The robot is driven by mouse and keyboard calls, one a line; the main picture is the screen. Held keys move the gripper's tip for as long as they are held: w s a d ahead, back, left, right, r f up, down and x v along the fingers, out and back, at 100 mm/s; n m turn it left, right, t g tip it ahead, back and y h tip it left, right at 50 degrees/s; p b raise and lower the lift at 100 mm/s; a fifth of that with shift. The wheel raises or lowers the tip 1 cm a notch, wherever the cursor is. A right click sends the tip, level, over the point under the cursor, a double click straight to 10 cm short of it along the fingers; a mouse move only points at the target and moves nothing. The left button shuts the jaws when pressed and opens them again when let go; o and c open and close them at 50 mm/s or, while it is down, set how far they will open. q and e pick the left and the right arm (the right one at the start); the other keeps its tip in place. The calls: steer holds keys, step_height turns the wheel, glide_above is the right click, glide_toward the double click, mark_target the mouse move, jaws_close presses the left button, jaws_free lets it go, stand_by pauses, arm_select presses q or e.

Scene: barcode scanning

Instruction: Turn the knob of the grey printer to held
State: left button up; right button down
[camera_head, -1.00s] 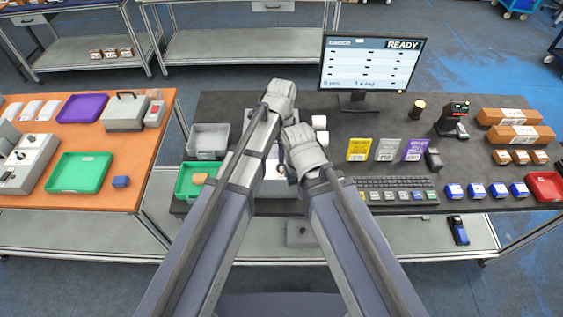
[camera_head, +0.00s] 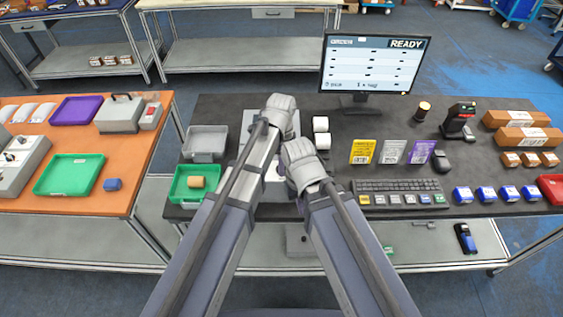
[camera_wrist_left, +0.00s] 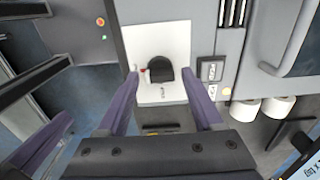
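The grey printer (camera_head: 254,122) stands on the dark table, mostly hidden behind my arms in the head view. In the left wrist view its black knob (camera_wrist_left: 160,70) sits on a white plate (camera_wrist_left: 153,42). My left gripper (camera_wrist_left: 154,78) is open, with its two purple fingers on either side of the knob; I cannot tell whether they touch it. In the head view my left wrist housing (camera_head: 279,112) is over the printer and hides its fingers. My right gripper (camera_head: 302,166) is just right of the left arm, its fingers hidden.
White rolls (camera_head: 321,132) stand close to the printer's right. A grey tray (camera_head: 204,142) and a green tray (camera_head: 186,188) holding a tan roll are on its left. A keyboard (camera_head: 402,188) and monitor (camera_head: 374,66) are to the right. An orange table (camera_head: 120,160) stands left.

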arm_select(q)
jaws_close()
stand_by(0.3)
steer(key=n, duration=0.4)
steer(key=shift+n, duration=0.3)
steer(key=n, duration=0.4)
steer(key=shift+n, duration=0.3)
steer(key=n, duration=0.4)
steer(key=shift+n, duration=2.3)
